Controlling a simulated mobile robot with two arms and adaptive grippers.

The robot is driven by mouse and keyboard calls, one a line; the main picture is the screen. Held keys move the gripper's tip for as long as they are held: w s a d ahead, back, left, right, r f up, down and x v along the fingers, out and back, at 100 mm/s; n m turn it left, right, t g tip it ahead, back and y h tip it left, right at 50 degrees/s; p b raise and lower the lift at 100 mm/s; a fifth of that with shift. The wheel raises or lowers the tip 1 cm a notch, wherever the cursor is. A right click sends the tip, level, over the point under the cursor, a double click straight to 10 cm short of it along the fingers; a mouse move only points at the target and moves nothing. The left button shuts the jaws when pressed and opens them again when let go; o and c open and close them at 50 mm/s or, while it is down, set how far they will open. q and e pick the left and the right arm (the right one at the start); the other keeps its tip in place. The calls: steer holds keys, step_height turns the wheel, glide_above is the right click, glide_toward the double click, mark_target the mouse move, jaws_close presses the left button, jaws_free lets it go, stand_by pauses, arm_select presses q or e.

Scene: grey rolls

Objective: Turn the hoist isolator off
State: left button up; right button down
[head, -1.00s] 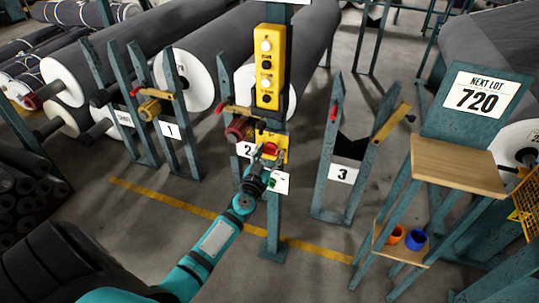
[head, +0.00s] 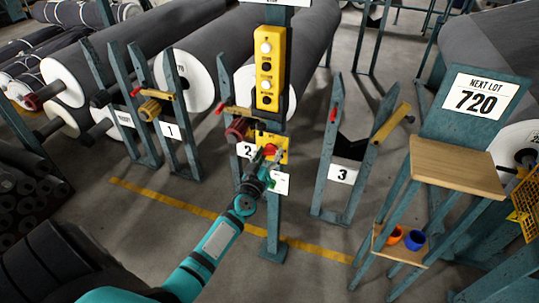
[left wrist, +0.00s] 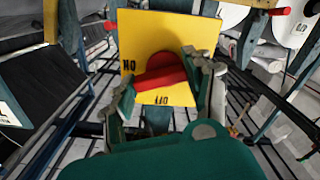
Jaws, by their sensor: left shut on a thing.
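The hoist isolator is a yellow plate (head: 284,147) with a red rotary handle (head: 270,150), on the teal post below the yellow button box. In the left wrist view the plate (left wrist: 185,28) fills the middle, with the red handle (left wrist: 160,78) on it. The handle lies nearly level, its left end a little lower. An upside-down ON mark is just above that end; a partly visible OFF mark is at the plate's bottom. My left gripper (left wrist: 165,82) has a finger at each end of the handle and is shut on it. My right gripper is out of view.
The yellow button box (head: 268,68) is above the isolator on the same post. A white card (head: 280,184) is just below. Numbered roll stands flank the post, with stand 3 (head: 342,174) to the right. A wooden-topped stand (head: 455,167) is farther right.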

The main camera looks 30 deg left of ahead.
arm_select(q)
steer(key=n, duration=0.6)
steer(key=shift+a+r, duration=0.1)
steer(key=n, duration=0.4)
steer(key=shift+s+a+n+b, duration=0.1)
steer(key=shift+n+b, duration=0.25)
steer(key=shift+n, duration=1.55)
steer(key=o, duration=1.2)
steer(key=shift+a, duration=0.1)
steer(key=v, duration=1.2)
steer(key=shift+r, duration=0.1)
